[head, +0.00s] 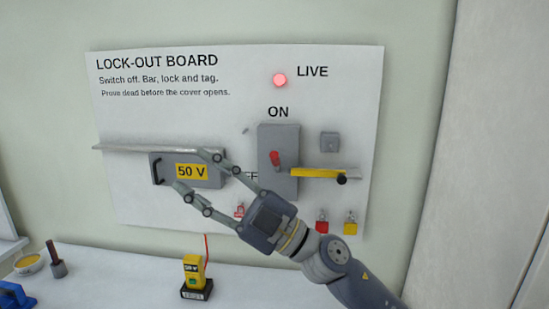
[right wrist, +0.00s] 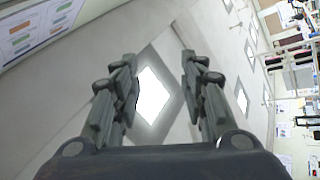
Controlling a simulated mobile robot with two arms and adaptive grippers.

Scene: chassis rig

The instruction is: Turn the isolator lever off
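The isolator is a grey box (head: 290,140) on the white lock-out board, with a red lever (head: 276,159) on its face. A red lamp marked LIVE (head: 280,80) is lit above. My right gripper (head: 194,171) is open and empty, in front of the board to the left of the isolator, over the 50 V cover (head: 211,176). Its body hides the lower left of the isolator area, including most of the OFF label. In the right wrist view the two fingers (right wrist: 158,85) stand apart with nothing between them. My left gripper is not in view.
A yellow bar (head: 318,174) with a black knob sits right of the isolator. A red padlock (head: 322,221) and a yellow one (head: 350,223) hang below. A grey ledge crosses the left of the board. A yellow tester (head: 195,273) stands on the white bench.

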